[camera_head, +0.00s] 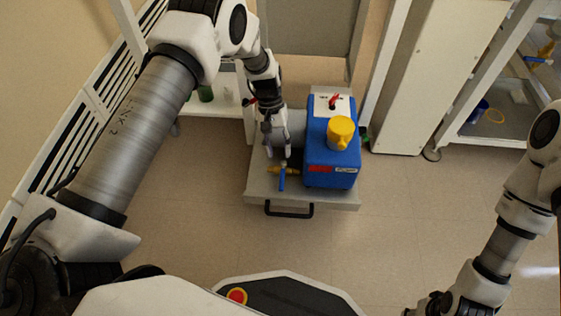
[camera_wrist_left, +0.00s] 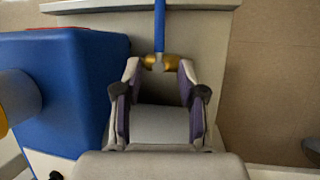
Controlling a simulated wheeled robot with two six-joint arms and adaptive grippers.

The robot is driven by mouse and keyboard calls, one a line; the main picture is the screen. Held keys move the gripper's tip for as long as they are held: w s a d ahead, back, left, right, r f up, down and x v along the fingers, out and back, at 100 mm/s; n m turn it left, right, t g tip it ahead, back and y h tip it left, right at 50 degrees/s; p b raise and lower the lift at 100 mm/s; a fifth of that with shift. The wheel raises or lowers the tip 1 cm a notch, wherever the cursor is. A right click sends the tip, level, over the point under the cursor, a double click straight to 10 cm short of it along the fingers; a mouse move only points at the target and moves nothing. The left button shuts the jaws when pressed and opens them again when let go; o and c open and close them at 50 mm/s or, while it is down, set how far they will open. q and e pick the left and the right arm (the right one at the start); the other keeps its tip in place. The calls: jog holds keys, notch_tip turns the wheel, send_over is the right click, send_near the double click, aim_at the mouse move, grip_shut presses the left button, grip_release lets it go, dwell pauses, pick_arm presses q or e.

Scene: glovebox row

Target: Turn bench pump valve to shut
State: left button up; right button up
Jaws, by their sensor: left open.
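The bench pump (camera_head: 318,168) is a blue box with a yellow cap (camera_head: 341,131) and a red switch on top. Its brass valve (camera_head: 290,171) has a blue lever (camera_head: 282,182) at the front left of the pump. In the left wrist view the lever (camera_wrist_left: 160,25) points straight away from the brass body (camera_wrist_left: 152,62). My left gripper (camera_head: 279,155) points down at the valve. In its wrist view the open fingertips (camera_wrist_left: 160,68) stand on either side of the brass body; I cannot tell whether they touch it. My right gripper (camera_head: 428,306) is at the bottom edge, mostly unclear.
The pump stands on a grey pull-out tray (camera_head: 330,200) with a black handle (camera_head: 289,211). White cabinet panels (camera_head: 425,80) stand behind on the right. A shelf (camera_head: 490,125) at the right holds a blue ring.

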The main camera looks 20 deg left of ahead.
pick_arm(q)
jog(key=v, duration=0.5)
jog(key=shift+w+a+r, duration=0.1)
jog(key=shift+r, duration=0.3)
